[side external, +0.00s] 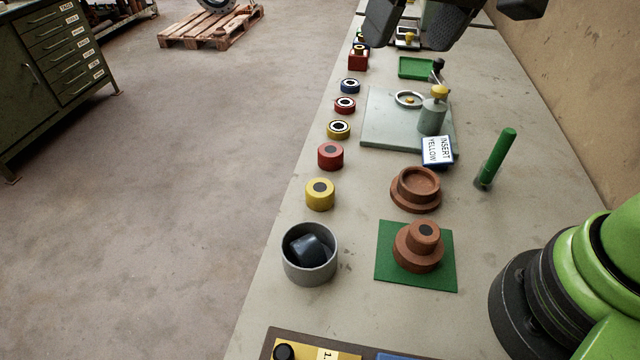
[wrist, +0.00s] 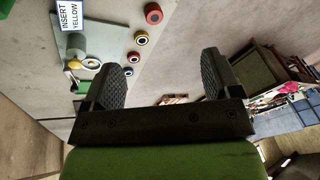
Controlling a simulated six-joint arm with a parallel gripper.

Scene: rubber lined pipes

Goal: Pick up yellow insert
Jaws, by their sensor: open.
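Two yellow round pieces stand in the row along the table's left side. One is a plain yellow cylinder with a dark top spot (side external: 320,194); the other is a shorter yellow piece with a white-and-dark ringed top (side external: 339,130). The ringed one also shows in the wrist view (wrist: 141,38). I cannot tell which is the insert. A card reading "INSERT YELLOW" (side external: 437,151) stands by the grey plate. My gripper (side external: 412,28) is open and empty at the top of the side view, well apart from both. Its two fingers also show in the wrist view (wrist: 163,78).
Red (side external: 345,105) and blue (side external: 349,86) ringed pieces and a red cylinder (side external: 330,156) share the row. A grey cup (side external: 310,266), brown flanged parts (side external: 416,190), a green upright handle (side external: 496,160) and a plate with a clamp (side external: 385,135) stand nearby.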

